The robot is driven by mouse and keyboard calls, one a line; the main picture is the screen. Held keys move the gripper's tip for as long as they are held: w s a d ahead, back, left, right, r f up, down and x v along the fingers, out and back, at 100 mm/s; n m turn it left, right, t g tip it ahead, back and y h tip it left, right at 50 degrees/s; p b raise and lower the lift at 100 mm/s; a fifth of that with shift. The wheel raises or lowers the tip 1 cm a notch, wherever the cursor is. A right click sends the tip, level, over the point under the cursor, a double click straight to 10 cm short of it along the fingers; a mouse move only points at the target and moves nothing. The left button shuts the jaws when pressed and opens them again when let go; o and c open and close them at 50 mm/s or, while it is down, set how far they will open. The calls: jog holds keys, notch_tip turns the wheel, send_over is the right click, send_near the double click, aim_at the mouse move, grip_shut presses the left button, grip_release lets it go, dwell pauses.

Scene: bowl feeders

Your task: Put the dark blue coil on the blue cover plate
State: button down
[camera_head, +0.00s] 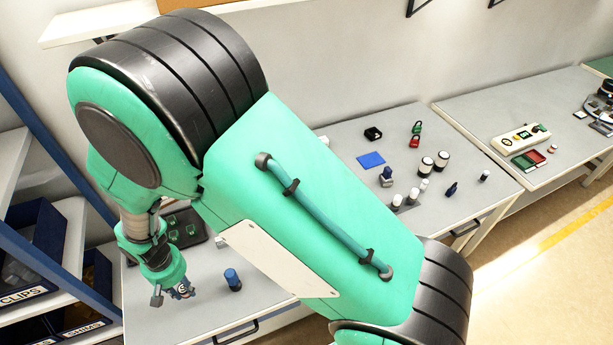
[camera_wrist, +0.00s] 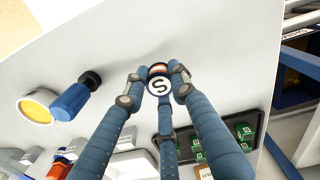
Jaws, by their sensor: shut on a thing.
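My gripper (camera_wrist: 158,82) has its blue fingers closed around a small round part marked S (camera_wrist: 159,86), with a white top and an orange-red band. I cannot tell for sure whether this part is the dark blue coil. In the head view my gripper (camera_head: 180,291) is low over the left of the table; the held part is mostly hidden there. The blue cover plate (camera_head: 370,159) is a flat blue square on the table, beyond my arm and far to the right of my gripper. A dark blue piece with a pale top (camera_head: 386,178) stands beside it.
A blue cylinder with a black end (camera_head: 232,279) stands right of my gripper; it also shows in the wrist view (camera_wrist: 75,98). A dark tray (camera_wrist: 213,158) holds green parts. My arm hides the table's middle.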

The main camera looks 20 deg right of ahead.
jog(key=w+d+m, duration=0.1)
jog(key=w+d, duration=0.1)
jog(key=w, duration=0.2)
jog(key=w+d+r+m+p, duration=0.1)
jog(key=w+d, duration=0.2)
jog(key=w, duration=0.1)
jog(key=w+d+m, duration=0.2)
jog(key=w, duration=0.1)
jog(key=shift+w+d+r, duration=0.2)
jog(key=shift+w+r, duration=0.05)
jog(key=shift+w, duration=0.15)
jog(key=w+d+r+m+p, duration=0.1)
jog(key=w+d+m, duration=0.45)
jog(key=d, duration=0.75)
jog(key=w+d+r+m+p, duration=0.1)
jog(key=w+d+m+p, duration=0.1)
jog(key=w+d, duration=0.9)
jog(key=w+d+r+m+p, duration=0.1)
jog(key=w+d+m, duration=0.4)
jog(key=d, duration=1)
jog(key=s+d+m+p, duration=0.1)
jog(key=d+m, duration=0.3)
jog(key=d, duration=1.5)
jog(key=s+d+r+m+p, duration=0.1)
jog(key=d+m, duration=0.3)
jog(key=d, duration=1.4)
jog(key=shift+s+d+r+p, duration=0.15)
jog(key=shift+s+d+p, duration=0.25)
jog(key=shift+s, duration=0.15)
